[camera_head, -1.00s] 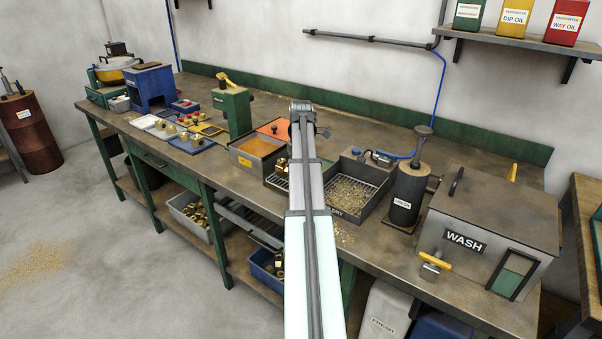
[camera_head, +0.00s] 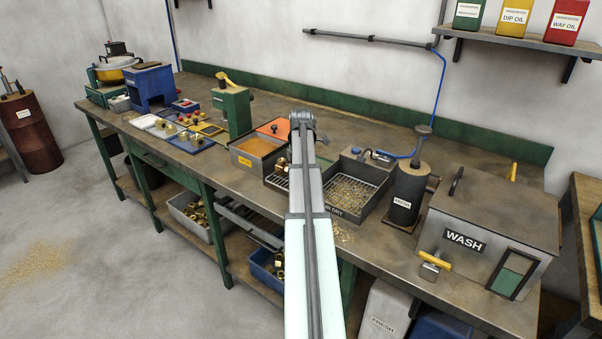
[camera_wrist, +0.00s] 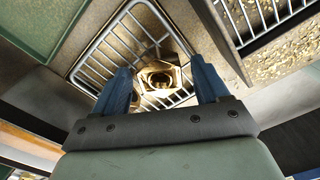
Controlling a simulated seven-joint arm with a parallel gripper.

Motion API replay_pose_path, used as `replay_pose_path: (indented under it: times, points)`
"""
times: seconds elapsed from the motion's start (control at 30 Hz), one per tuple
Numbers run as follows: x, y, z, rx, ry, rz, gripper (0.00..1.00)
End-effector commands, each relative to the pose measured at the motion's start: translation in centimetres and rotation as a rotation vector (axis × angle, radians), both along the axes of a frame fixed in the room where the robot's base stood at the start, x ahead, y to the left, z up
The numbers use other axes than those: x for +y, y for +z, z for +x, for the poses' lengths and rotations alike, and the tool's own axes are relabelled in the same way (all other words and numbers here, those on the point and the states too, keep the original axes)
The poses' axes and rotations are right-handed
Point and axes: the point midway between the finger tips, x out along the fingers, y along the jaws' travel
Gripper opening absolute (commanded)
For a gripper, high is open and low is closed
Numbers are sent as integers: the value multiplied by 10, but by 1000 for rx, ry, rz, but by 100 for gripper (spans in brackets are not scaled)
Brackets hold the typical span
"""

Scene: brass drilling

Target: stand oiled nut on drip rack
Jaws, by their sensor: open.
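A brass nut (camera_wrist: 160,77) is on the wire drip rack (camera_wrist: 98,62) in the wrist view, with its bore facing the camera. My gripper (camera_wrist: 163,70) is open, with one blue finger on each side of the nut. Gaps show between the fingers and the nut, and contact cannot be told. In the head view, brass (camera_head: 281,164) shows just left of my arm, over the drip rack (camera_head: 275,181). My arm hides the gripper fingers and part of the rack there.
An orange-filled oil tray (camera_head: 258,150) stands left of the rack. A chip-filled tray with a grid (camera_head: 352,192) lies close on the right. A dark cylinder (camera_head: 407,195) and the WASH box (camera_head: 490,225) stand farther right. A green post (camera_head: 232,110) stands at left.

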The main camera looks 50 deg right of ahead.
Motion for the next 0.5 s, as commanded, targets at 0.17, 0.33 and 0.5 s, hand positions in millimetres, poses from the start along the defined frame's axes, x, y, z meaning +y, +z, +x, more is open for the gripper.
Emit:
replay_pose_path:
  times: [0.17, 0.33, 0.5]
  points:
    - [0, 1, 0, 0, 0, 0, 74]
    - [-1, 14, 1, -1, 0, -2, 74]
    - [-1, 42, 1, -2, 0, -2, 74]
